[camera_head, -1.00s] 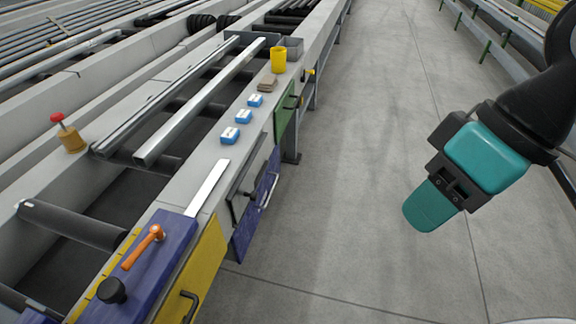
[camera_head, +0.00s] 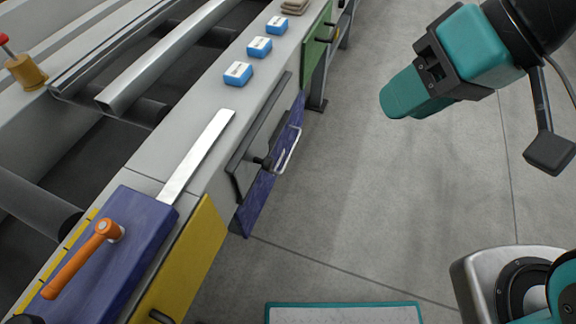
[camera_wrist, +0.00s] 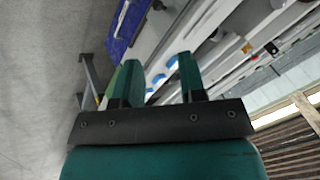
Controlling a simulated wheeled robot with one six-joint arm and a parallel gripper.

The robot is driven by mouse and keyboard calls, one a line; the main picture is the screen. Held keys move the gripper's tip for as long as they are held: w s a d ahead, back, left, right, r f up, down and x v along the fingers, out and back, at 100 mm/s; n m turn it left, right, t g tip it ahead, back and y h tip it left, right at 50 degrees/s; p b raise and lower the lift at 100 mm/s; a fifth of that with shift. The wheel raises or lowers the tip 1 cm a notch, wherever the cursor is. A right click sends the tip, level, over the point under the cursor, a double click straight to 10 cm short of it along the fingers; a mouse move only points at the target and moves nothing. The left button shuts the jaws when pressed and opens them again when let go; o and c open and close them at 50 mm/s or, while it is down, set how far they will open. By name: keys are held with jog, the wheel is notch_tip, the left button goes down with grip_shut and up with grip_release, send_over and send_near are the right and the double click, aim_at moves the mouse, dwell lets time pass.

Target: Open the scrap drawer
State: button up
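Three coloured fronts line the side of the table: a yellow front (camera_head: 185,265) with a dark handle, a blue front (camera_head: 262,195) with a pale bar handle (camera_head: 289,150), and a green front (camera_head: 314,48) with a dark handle. No readable label shows which is the scrap drawer. The blue front also shows in the wrist view (camera_wrist: 127,28) at the upper left, beyond my fingers. My gripper (camera_head: 403,97) hangs over the aisle, right of the fronts and apart from them. In the wrist view its two teal fingers (camera_wrist: 160,78) stand apart with nothing between them.
A dark-framed grey panel with a black knob (camera_head: 262,161) sits beside the blue front. On the table are an orange lever (camera_head: 85,255) on a blue block, a flat metal strip (camera_head: 198,155) and blue-and-white boxes (camera_head: 238,73). The grey floor (camera_head: 400,200) is open.

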jog(key=w+a+f+m+t+y+b, duration=0.1)
jog(key=w+f+m+t+y+b, duration=0.15)
jog(key=f+b, duration=0.95)
jog(key=w+a+f+m+t+y+b, duration=0.1)
jog(key=w+f+m+t+b, duration=0.2)
jog(key=f+b, duration=0.9)
jog(key=m+t+y+b, duration=0.2)
jog(key=m+t+b, duration=0.2)
jog(key=m+b, duration=0.5)
send_near(290, 150)
jog(key=w+a, duration=0.2)
jog(key=w+a+f+n+b, duration=0.1)
jog(key=w+a, duration=0.1)
jog(key=w+a+f+n+b, duration=0.1)
jog(key=w+a, duration=0.1)
jog(key=a, duration=0.1)
jog(key=shift+w+a+f, duration=0.1)
jog(key=shift+w+f, duration=0.05)
jog(key=shift+w, duration=0.25)
jog(key=shift+c, duration=0.3)
grip_shut()
